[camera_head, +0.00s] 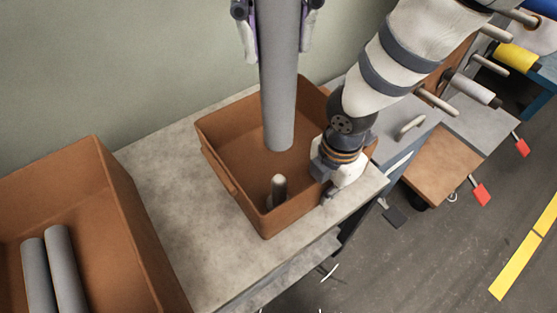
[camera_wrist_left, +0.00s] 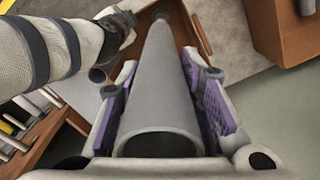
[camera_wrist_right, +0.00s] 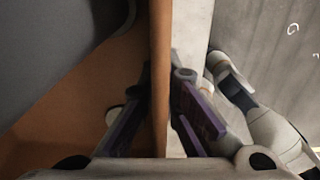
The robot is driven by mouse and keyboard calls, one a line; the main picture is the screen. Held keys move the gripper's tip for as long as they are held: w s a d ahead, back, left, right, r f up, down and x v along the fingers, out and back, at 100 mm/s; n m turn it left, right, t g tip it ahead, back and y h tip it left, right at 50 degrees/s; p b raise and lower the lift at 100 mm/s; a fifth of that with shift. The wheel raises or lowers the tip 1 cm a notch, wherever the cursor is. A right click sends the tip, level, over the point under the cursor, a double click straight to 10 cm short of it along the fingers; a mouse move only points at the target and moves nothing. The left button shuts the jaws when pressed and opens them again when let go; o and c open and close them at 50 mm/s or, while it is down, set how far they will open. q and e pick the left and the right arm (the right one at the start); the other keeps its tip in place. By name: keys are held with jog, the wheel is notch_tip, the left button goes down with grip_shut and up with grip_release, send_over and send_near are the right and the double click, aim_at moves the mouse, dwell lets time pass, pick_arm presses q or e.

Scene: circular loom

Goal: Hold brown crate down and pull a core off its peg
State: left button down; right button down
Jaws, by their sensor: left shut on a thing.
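A long grey core (camera_head: 279,85) hangs upright over the brown crate (camera_head: 225,165). My left gripper (camera_head: 279,25) is shut on it near its upper part; in the left wrist view the core (camera_wrist_left: 160,95) lies between the purple pads (camera_wrist_left: 160,100). The core's lower end is apart from a short peg (camera_head: 279,188) standing inside the crate. My right gripper (camera_head: 333,180) is at the crate's right wall. In the right wrist view its fingers (camera_wrist_right: 160,85) are on both sides of the thin crate wall (camera_wrist_right: 160,40), close against it.
Another brown crate (camera_head: 120,190) at the left holds grey cores (camera_head: 50,265). The crate with the peg stands on a grey bench (camera_head: 165,190) beside the wall. At the right are a rack with pegs and spools, among them a yellow spool (camera_head: 515,56), and open floor.

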jog(key=c, duration=1.7)
grip_release()
notch_tip(320, 180, up, 12)
jog(key=shift+r, duration=0.1)
